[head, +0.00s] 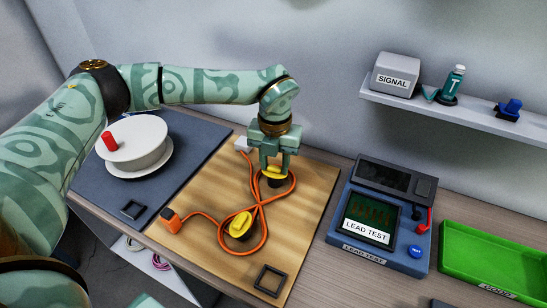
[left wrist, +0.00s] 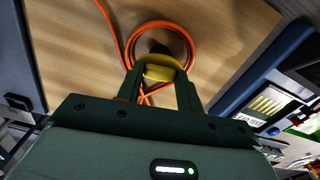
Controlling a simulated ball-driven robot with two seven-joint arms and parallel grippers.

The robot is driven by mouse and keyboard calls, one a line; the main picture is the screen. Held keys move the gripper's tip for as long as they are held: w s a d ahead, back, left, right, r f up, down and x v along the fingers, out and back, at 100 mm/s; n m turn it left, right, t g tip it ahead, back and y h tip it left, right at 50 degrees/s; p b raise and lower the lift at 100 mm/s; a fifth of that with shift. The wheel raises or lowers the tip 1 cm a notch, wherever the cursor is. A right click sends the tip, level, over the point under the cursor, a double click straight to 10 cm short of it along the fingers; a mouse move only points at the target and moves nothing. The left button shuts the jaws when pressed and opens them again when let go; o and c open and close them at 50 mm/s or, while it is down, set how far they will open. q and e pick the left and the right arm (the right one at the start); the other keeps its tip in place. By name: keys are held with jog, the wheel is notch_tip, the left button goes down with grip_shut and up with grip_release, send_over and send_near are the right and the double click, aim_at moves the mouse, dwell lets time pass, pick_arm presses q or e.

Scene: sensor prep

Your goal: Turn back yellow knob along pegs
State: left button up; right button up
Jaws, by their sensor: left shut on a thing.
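My left gripper (head: 273,170) reaches down over the wooden board (head: 205,165) and is shut on the far yellow knob (head: 275,174). In the left wrist view the same yellow knob (left wrist: 160,68) sits between the fingers (left wrist: 160,90), above a dark base. A second yellow knob (head: 239,226) stands nearer on the board, apart from the gripper. An orange cable (head: 262,204) loops around both pegs and crosses itself between them. It runs to an orange plug (head: 170,220) at the board's left and toward a white connector (head: 243,145) at the back. My right gripper is not in view.
A blue lead tester (head: 380,215) stands right of the board. A green tray (head: 490,260) is farther right. A white reel (head: 137,145) is on the dark mat at left. A wall shelf (head: 455,110) holds several small items. A black square frame (head: 270,280) lies at the board's front.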

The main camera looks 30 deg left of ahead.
aim_at(274, 166)
pick_arm(q)
jog(key=n+p, duration=1)
jog(key=shift+r+n+p, duration=0.3)
jog(key=shift+n+p, duration=0.05)
jog(key=shift+n, duration=0.05)
jog(key=n+p, duration=0.2)
jog(key=n, duration=0.1)
jog(key=shift+p, duration=0.3)
jog(key=shift+w+f+n+p, duration=0.1)
jog(key=shift+f+n+p, duration=0.05)
jog(key=shift+n+p, duration=0.8)
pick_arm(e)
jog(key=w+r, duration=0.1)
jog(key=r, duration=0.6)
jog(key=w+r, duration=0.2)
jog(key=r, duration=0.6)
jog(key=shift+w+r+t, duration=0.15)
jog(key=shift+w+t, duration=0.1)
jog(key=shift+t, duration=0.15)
pick_arm(q)
jog(key=shift+n, duration=0.25)
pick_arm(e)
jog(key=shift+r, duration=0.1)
pick_arm(q)
jog(key=o, duration=1)
jog(key=shift+f, duration=0.1)
